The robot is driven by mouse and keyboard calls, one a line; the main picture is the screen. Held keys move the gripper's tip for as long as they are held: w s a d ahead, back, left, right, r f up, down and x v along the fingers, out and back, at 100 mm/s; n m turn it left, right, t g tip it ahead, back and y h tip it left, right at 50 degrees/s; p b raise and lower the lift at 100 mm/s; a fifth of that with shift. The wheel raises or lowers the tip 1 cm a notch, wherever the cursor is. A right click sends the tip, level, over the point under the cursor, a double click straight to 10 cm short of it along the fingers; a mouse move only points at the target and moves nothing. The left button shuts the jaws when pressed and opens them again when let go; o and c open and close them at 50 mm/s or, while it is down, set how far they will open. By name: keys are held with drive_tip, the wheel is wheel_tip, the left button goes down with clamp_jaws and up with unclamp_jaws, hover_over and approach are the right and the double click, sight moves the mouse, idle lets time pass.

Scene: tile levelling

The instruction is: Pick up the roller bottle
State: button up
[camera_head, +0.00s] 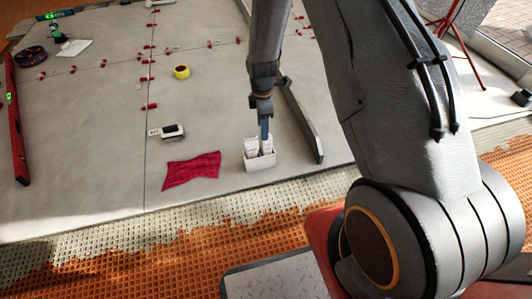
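A small white open box (261,166) stands on the grey tiles near their front edge. White upright items, bottle-like, show in it, one on the left (251,145) and one on the right (267,146). I cannot tell which is the roller bottle. My gripper (265,134) points down from above, its blue fingertip at the tops of these items. Whether it touches or holds one is too small to tell, and the finger gap is not visible.
A red cloth (192,170) lies left of the box. A white and black device (172,131) and yellow tape roll (181,72) lie further back. A grey bar (302,122) lies close right of the box. A red level (14,115) is far left.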

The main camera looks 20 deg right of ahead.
sight(267, 145)
drive_tip(key=shift+n, duration=0.4)
drive_tip(key=f, duration=0.2)
drive_tip(key=f+b, duration=0.1)
drive_tip(key=f, duration=0.1)
drive_tip(key=d+f, duration=0.1)
drive_tip(key=f, duration=0.1)
drive_tip(key=shift+w+f, duration=0.3)
drive_tip(key=shift+w, duration=0.05)
drive_tip(key=shift+d+f+b, duration=0.15)
drive_tip(key=shift+f+b, duration=0.8)
drive_tip(key=shift+f, duration=0.45)
drive_tip(key=shift+d+f+b, duration=0.15)
drive_tip(key=shift+f+b, duration=0.75)
drive_tip(key=shift+f, duration=0.45)
drive_tip(key=c, duration=1.1)
drive_tip(key=shift+r, duration=0.1)
